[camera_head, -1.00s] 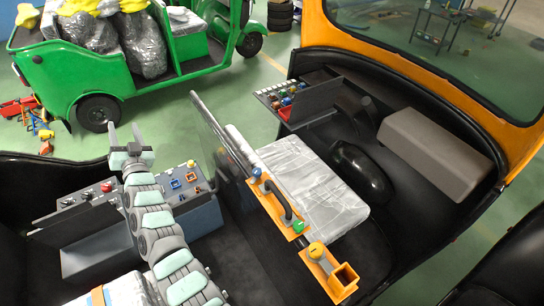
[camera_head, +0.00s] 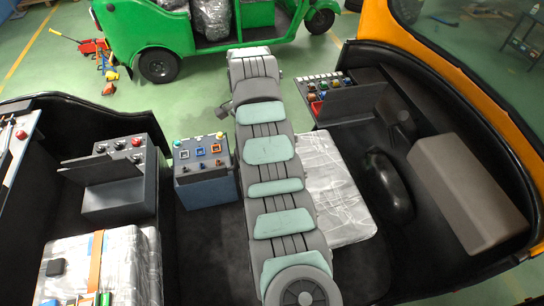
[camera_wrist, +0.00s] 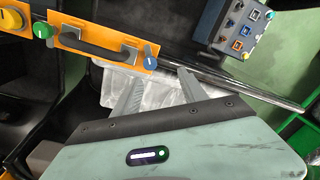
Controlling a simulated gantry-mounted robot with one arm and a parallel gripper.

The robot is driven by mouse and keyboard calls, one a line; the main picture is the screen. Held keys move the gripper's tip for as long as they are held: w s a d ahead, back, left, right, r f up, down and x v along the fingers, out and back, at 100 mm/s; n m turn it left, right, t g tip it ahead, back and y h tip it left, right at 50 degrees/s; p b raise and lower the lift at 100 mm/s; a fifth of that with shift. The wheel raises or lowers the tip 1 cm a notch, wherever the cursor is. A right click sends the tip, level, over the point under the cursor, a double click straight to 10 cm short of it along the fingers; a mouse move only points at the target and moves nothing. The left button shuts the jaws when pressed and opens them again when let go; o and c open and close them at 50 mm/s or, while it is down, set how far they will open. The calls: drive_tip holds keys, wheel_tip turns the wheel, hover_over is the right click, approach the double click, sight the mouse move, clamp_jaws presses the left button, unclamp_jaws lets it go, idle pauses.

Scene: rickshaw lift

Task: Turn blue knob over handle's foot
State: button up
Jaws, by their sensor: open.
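In the wrist view, a small blue knob (camera_wrist: 151,58) sits on the right end of an orange plate (camera_wrist: 68,18), beside one foot of the dark handle (camera_wrist: 95,43). A green knob (camera_wrist: 42,30) sits at the handle's other end. My gripper (camera_wrist: 160,74) is open and empty. Its two fingers point up toward the plate, with the blue knob just beyond and between their tips; I cannot tell how far below the tips it lies. In the head view my arm hides the plate, the handle and my gripper.
A metal bar (camera_wrist: 245,90) runs right from near the plate. A wrapped silver block (camera_head: 335,200) lies right of my arm in the head view. A button box (camera_head: 205,172) stands left of it, also visible in the wrist view (camera_wrist: 240,30).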

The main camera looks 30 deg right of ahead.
drive_tip(key=shift+g, duration=0.3)
drive_tip(key=f, duration=0.3)
drive_tip(key=s+f, duration=0.1)
drive_tip(key=f, duration=0.5)
drive_tip(key=shift+s+d+f+p, duration=0.3)
drive_tip(key=shift+s+p, duration=0.05)
drive_tip(key=shift+p, duration=0.05)
drive_tip(key=shift+w+f, duration=0.1)
drive_tip(key=shift+f, duration=0.2)
drive_tip(key=shift+c, duration=0.3)
clamp_jaws()
